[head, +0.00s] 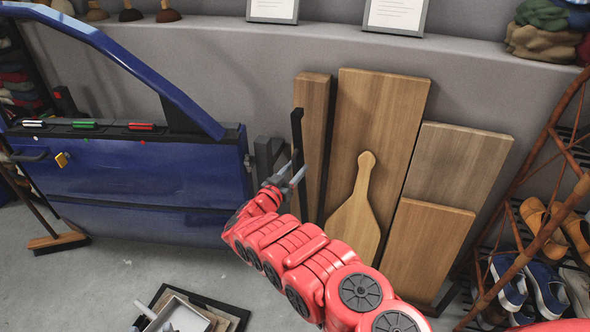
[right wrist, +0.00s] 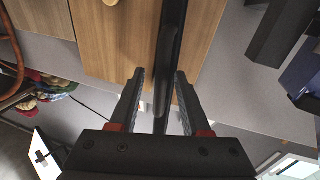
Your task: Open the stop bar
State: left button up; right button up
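The stop bar appears to be the black upright bar (head: 297,130) beside the right edge of the blue car door (head: 150,175), in front of the wooden boards. My right gripper (head: 292,178) is at the lower part of this bar. In the right wrist view the dark bar (right wrist: 168,70) runs between the two fingers of the right gripper (right wrist: 160,85). The fingers stand apart, one on each side of the bar, with a gap visible on the left finger's side. Whether the right finger touches it is unclear. My left gripper is not in view.
Wooden boards (head: 375,120) lean on the grey wall behind the bar. A shoe rack (head: 510,230) stands at the right. A broom (head: 58,241) is at the left, and a tray (head: 190,312) lies on the floor.

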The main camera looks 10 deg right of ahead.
jog(key=shift+r, duration=0.1)
jog(key=p+v, duration=0.2)
jog(key=v, duration=1.5)
jog(key=shift+s+p, duration=0.25)
jog(key=shift+p, duration=0.15)
jog(key=shift+a+f, duration=0.15)
jog(key=shift+f, duration=0.05)
